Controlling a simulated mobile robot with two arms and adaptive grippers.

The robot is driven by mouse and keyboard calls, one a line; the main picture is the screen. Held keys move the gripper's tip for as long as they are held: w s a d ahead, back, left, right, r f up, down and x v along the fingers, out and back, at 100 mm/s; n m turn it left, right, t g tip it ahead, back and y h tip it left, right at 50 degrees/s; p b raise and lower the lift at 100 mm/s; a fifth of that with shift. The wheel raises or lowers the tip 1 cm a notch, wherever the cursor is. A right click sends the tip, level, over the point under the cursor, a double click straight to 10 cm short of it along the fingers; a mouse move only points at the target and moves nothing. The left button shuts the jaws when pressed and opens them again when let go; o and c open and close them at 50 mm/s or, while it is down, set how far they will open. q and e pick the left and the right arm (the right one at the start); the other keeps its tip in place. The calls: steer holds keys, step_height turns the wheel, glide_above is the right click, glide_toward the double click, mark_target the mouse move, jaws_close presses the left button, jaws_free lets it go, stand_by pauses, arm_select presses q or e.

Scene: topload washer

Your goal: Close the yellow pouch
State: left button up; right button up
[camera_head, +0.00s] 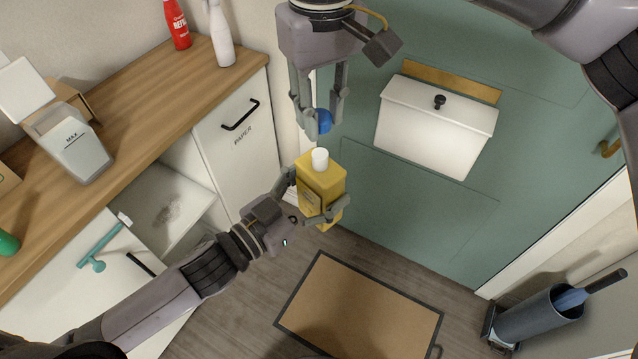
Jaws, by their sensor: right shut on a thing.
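The yellow pouch (322,181) is upright with a white spout (320,159) on its top, and the spout is uncovered. My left gripper (311,202) has its fingers on both sides of the pouch and holds it in the air in front of the teal door. My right gripper (318,119) reaches down from the top and is shut on a blue cap (325,119). The cap is a little above the spout in the picture and apart from it. The fingers partly hide the cap.
A wooden counter (150,117) at left carries a red bottle (177,24), a white bottle (221,36) and a grey measuring container (72,143). An open drawer (163,212) is below. A white lidded box (432,130) is on the teal door. A brown mat (358,312) lies on the floor.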

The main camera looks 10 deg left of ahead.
mark_target(322, 156)
steer(key=shift+f, duration=0.1)
steer(key=shift+f, duration=1.9)
steer(key=shift+s, duration=0.1)
steer(key=shift+d+f, duration=0.1)
steer(key=shift+f, duration=0.8)
steer(key=shift+f, duration=0.55)
